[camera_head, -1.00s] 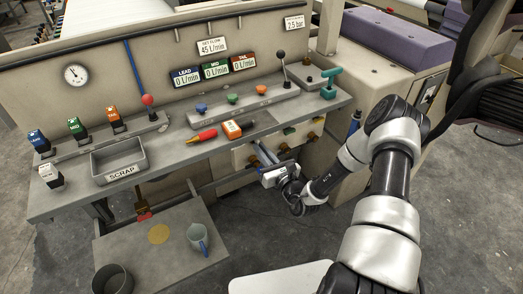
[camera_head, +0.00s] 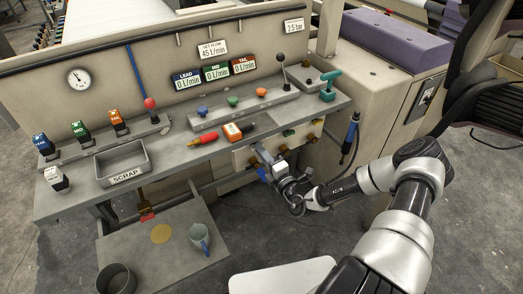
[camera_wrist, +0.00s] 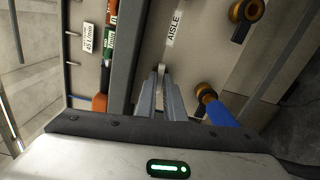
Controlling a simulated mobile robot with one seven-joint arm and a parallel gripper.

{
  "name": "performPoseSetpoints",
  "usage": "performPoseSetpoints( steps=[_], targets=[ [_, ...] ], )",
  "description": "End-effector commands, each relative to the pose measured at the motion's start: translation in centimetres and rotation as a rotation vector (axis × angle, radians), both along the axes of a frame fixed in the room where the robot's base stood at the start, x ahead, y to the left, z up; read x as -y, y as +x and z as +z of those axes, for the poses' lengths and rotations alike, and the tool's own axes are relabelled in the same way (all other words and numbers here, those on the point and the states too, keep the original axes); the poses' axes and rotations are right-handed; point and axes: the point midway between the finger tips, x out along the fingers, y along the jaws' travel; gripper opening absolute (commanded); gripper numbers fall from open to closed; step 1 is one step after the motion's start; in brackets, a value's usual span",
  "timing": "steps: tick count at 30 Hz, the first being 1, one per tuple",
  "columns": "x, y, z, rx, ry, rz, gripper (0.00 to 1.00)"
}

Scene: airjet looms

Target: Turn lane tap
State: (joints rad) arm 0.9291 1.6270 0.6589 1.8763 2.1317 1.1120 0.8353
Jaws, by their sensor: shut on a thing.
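Another brass tap (camera_wrist: 246,10) with a dark lever is at the top right. My gripper (camera_wrist: 163,72) is shut on a thin pale piece between its fingertips, beside the AISLE label (camera_wrist: 174,28). I cannot tell what this piece belongs to. The fingers appear apart from the blue lever. In the head view my gripper (camera_head: 266,157) is under the bench edge.
The LEAD, MID and TAIL displays (camera_head: 215,72) read 0 L/min.

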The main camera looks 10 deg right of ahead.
Motion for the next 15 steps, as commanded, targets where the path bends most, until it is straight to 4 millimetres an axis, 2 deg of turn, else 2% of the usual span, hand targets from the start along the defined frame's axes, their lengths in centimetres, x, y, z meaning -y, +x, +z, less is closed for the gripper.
performPoseSetpoints(
  steps=[1,2,5,15],
  targets=[
    [0.09,-0.04,0.0,-0.031,0.097,-0.004,0.0],
    [0.0,-0.01,0.0,-0.033,0.102,-0.001,0.12],
    [-0.04,-0.01,-0.04,-0.03,0.092,0.001,0.28],
    [0.1,-0.29,0.04,-0.03,0.089,0.0,0.28]
  ],
)
